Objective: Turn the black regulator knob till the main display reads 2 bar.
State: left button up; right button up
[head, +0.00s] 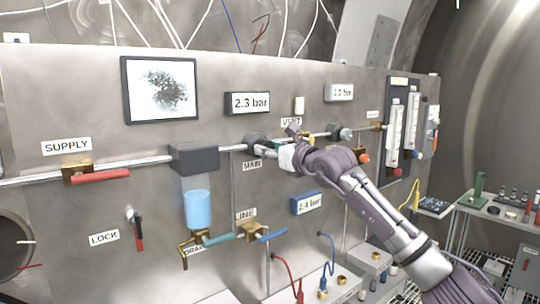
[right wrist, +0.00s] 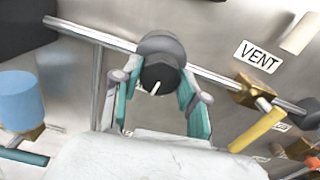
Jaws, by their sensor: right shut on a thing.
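The black regulator knob (right wrist: 160,73), with a white pointer line on its face, sits on the pipe in the right wrist view. In the head view the regulator (head: 254,138) shows above the MAIN label (head: 252,166), its front partly hidden by my right gripper (head: 268,150). My right gripper (right wrist: 158,88) is shut on the knob, a teal finger pad on each side. The main display (head: 250,103) above the regulator reads 2.3 bar. My left gripper is not in view.
A second regulator (head: 338,132) stands to the right, below a display (head: 339,92) that is hard to read. A blue display (head: 306,203) reads 2.4 bar. A yellow-handled valve (right wrist: 257,131) is close to my right fingers. A red supply handle (head: 101,177) is at left.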

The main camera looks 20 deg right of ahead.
jog(key=shift+n+b, duration=1.15)
jog(key=shift+n, duration=1.55)
jog(key=o, duration=1.1)
jog(key=shift+o, duration=0.2)
